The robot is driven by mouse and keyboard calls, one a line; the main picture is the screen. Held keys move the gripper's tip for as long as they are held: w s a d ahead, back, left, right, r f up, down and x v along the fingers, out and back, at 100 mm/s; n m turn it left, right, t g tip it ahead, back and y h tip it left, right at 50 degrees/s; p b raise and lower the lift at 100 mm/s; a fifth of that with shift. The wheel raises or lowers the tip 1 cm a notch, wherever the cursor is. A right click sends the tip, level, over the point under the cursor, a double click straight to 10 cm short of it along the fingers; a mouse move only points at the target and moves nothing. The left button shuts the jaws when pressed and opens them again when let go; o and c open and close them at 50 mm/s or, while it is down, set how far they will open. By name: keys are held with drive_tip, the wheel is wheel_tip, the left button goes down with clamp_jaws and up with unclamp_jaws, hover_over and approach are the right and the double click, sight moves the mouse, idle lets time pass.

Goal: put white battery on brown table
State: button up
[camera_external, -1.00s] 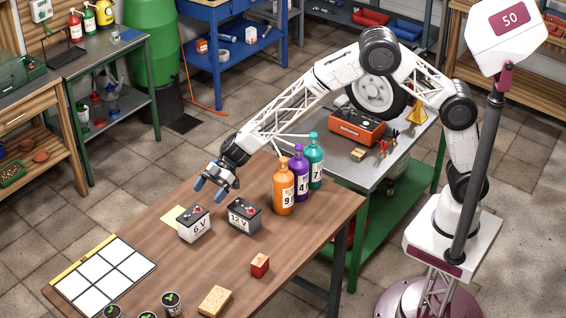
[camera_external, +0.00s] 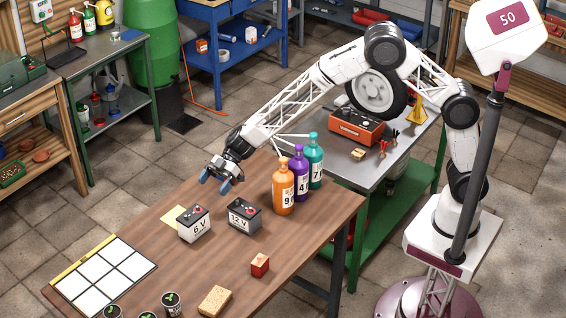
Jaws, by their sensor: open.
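The white battery (camera_external: 194,226), marked 6 V, has a dark top with red parts and stands upright on the brown table (camera_external: 190,275). A yellow sheet lies partly behind it. My gripper (camera_external: 215,185) is open and empty, with blue fingertips, above the table's far edge. It is up and to the right of the white battery in the picture and apart from it. A grey battery (camera_external: 244,217), marked 12 V, stands to the right of the white one.
Orange (camera_external: 284,187), purple (camera_external: 299,174) and teal (camera_external: 315,160) bottles stand close to my arm. A red block (camera_external: 260,265), a sponge (camera_external: 214,301) and small plant pots (camera_external: 171,303) are nearer the front. A white grid board (camera_external: 105,275) lies at left.

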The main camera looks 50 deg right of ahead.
idle(0.3)
drive_tip(key=w+d+r+m+t+h, duration=0.2)
drive_tip(key=w+d+r+m+t, duration=0.15)
drive_tip(key=d+r, duration=0.5)
drive_tip(key=w+d+r+m+t+h, duration=0.15)
drive_tip(key=d+r+t, duration=0.4)
drive_tip(key=d, duration=0.65)
drive_tip(key=s+d+r+m+t+h, duration=0.1)
drive_tip(key=s+d+r+m+h, duration=0.25)
drive_tip(key=d, duration=0.65)
drive_tip(key=s+d+r+m+h, duration=0.25)
drive_tip(key=d+r, duration=0.25)
drive_tip(key=d, duration=0.6)
drive_tip(key=s+d+m+g+h, duration=0.2)
drive_tip(key=s+d+m+h, duration=0.2)
drive_tip(key=s+d, duration=1.2)
drive_tip(key=s+d+f+m+g, duration=0.1)
drive_tip(key=s+d+g, duration=0.1)
drive_tip(key=s, duration=1)
drive_tip(key=s+d+f+m+g+y, duration=0.1)
drive_tip(key=s+d+f+m+g, duration=0.1)
drive_tip(key=s, duration=1)
drive_tip(key=shift+s+f+g, duration=0.2)
drive_tip(key=shift+s+g, duration=0.05)
drive_tip(key=shift+g, duration=0.45)
